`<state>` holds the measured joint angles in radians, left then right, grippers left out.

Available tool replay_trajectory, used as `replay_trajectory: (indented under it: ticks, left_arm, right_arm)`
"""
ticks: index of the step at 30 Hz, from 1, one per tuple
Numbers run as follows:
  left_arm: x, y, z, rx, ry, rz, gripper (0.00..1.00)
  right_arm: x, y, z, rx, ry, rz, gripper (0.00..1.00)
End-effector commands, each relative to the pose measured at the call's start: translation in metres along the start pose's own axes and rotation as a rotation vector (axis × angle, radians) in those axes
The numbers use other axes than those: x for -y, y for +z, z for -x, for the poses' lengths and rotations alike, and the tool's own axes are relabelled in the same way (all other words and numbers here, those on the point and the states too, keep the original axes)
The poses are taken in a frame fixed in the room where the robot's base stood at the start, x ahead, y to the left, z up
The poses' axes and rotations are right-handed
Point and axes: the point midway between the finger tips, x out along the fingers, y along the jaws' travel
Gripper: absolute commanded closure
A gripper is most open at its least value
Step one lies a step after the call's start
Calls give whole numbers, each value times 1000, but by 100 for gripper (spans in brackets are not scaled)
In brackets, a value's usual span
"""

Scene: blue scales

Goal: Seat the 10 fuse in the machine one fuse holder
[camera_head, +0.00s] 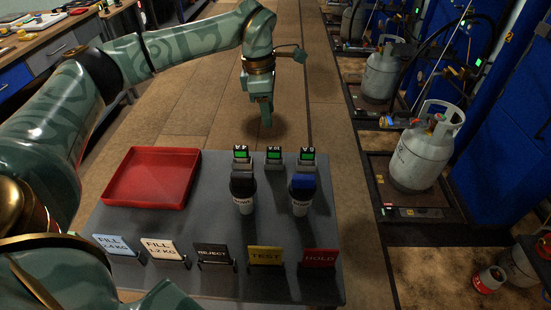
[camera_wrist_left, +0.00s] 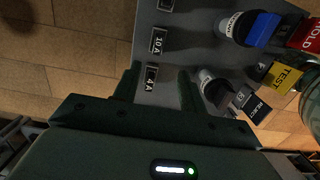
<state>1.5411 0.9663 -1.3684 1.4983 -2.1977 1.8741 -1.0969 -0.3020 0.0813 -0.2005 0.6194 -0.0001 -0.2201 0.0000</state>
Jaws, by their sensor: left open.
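Three small dark blocks with green faces stand along the far edge of a grey table (camera_head: 215,225). The middle block (camera_head: 273,156) carries a label that looks like 10; the wrist view shows the 10 A label (camera_wrist_left: 158,41) clearly. To its left is the 4 A block (camera_head: 241,154), its label (camera_wrist_left: 151,78) also in the wrist view. The right block (camera_head: 307,156) has a less clear label. I cannot tell the fuse itself from its stand, nor pick out the machine one holder. My left gripper (camera_head: 266,123) is open and empty, pointing down just beyond the blocks.
A black-capped cylinder (camera_head: 243,190) and a blue-capped cylinder (camera_head: 301,190) stand close in front of the blocks. A red tray (camera_head: 112,199) sits at left. Sign cards, including TEST (camera_head: 265,257), line the near edge. Gas cylinders (camera_head: 426,155) stand at right. Floor beyond the table is clear.

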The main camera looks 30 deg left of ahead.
Motion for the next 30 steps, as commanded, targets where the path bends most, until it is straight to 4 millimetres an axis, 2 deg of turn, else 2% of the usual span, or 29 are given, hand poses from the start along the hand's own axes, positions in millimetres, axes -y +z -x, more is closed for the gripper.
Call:
replay_trajectory:
  ticks: [1,3,9,16,24,30]
  left_arm:
    - [0,-1,-20,-4,-7,0,58]
    - [1,0,-38,-3,-7,0,58]
    - [0,0,-74,-2,-4,0,58]
    - [-1,0,-87,0,-1,1,58]
    - [-4,-2,-131,-2,-6,1,58]
    - [-4,-1,-132,1,-1,0,58]
  right_arm:
    - [1,3,-8,6,-2,0,64]
    - [1,5,-13,11,-3,0,64]
    - [2,8,-23,19,-5,0,64]
    - [2,9,-27,21,-6,0,64]
    - [5,15,-45,36,-12,-1,64]
    - [7,13,-44,33,-14,-2,64]
